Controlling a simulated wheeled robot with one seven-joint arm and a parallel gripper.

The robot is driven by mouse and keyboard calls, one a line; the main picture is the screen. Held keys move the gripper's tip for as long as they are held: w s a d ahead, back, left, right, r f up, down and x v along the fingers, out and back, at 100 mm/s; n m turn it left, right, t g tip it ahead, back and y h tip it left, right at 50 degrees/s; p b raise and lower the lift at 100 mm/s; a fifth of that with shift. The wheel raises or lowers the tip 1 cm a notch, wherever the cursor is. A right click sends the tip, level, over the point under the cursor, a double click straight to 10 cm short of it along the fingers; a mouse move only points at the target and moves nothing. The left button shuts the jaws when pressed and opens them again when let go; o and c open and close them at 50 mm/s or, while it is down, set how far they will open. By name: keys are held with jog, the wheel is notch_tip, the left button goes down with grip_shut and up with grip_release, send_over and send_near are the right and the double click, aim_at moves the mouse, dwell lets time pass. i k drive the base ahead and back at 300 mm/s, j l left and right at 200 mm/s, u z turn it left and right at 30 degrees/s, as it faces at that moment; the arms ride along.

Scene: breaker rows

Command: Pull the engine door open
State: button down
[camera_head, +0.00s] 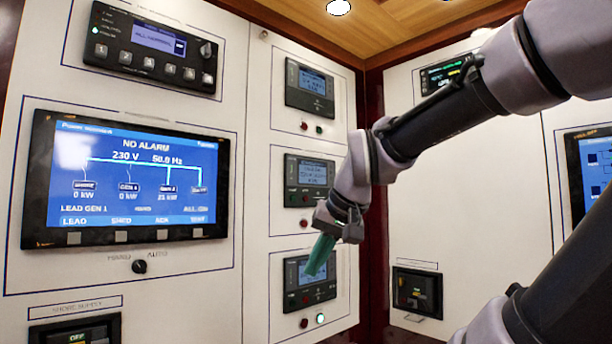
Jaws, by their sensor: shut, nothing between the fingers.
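No door marked as the engine door can be made out, and no handle is clear. The white panel fronts (255,215) could be doors, but I cannot tell. My gripper (313,272) has teal fingers that point down and to the left. It is shut and empty. In the picture its fingers overlap the lowest small controller (296,299) in the middle panel. Whether they touch it cannot be told from this view. The fingers hide part of that controller's screen.
A large blue display (135,180) fills the left panel, with a knob (139,266) under it. A breaker (417,293) sits low on the right panel. A dark red corner post (377,235) stands between panels. My arm covers much of the right side.

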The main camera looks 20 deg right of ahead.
aim_at(472, 213)
jog(key=z, duration=1.45)
jog(key=i+l, duration=0.1)
jog(key=l, duration=0.25)
jog(key=i+l+z, duration=0.1)
jog(key=l, duration=0.25)
jog(key=i+l, duration=0.2)
jog(key=l, duration=0.15)
jog(key=i+l+z, duration=0.1)
jog(key=l, duration=0.2)
jog(key=i+l, duration=0.15)
jog(key=l, duration=0.2)
